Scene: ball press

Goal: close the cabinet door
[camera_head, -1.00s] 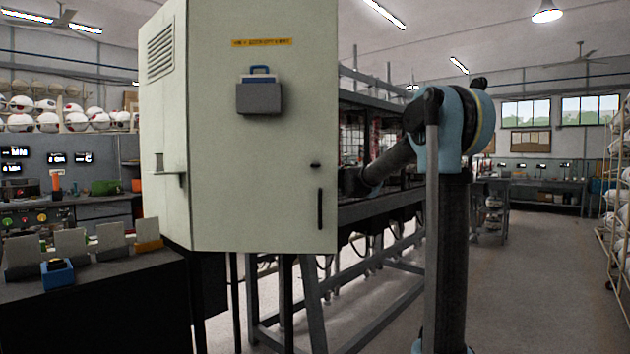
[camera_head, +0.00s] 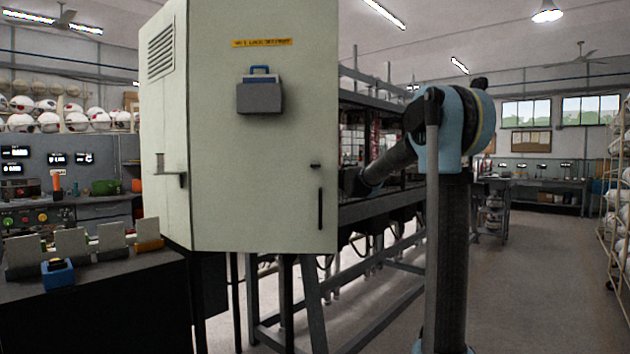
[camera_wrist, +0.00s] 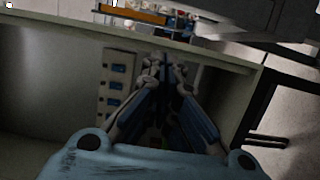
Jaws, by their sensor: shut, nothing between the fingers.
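The cabinet (camera_head: 165,120) is a tall pale green box at left centre in the head view. Its door (camera_head: 265,190) shows its outer face, with a yellow label, a grey pouch and a black handle (camera_head: 320,208) near the right edge. My arm reaches behind the door's right edge, so my gripper is hidden in the head view. In the wrist view my gripper (camera_wrist: 174,75) is shut and empty. Beyond it is a pale panel with blue switches (camera_wrist: 115,83). Whether the fingers touch the door cannot be told.
A dark metal rack (camera_head: 385,208) stands behind the cabinet, close to my arm. A black bench (camera_head: 90,300) with a blue device (camera_head: 57,273) is at lower left. The floor (camera_head: 535,270) to the right is clear, up to a ball rack (camera_head: 615,200).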

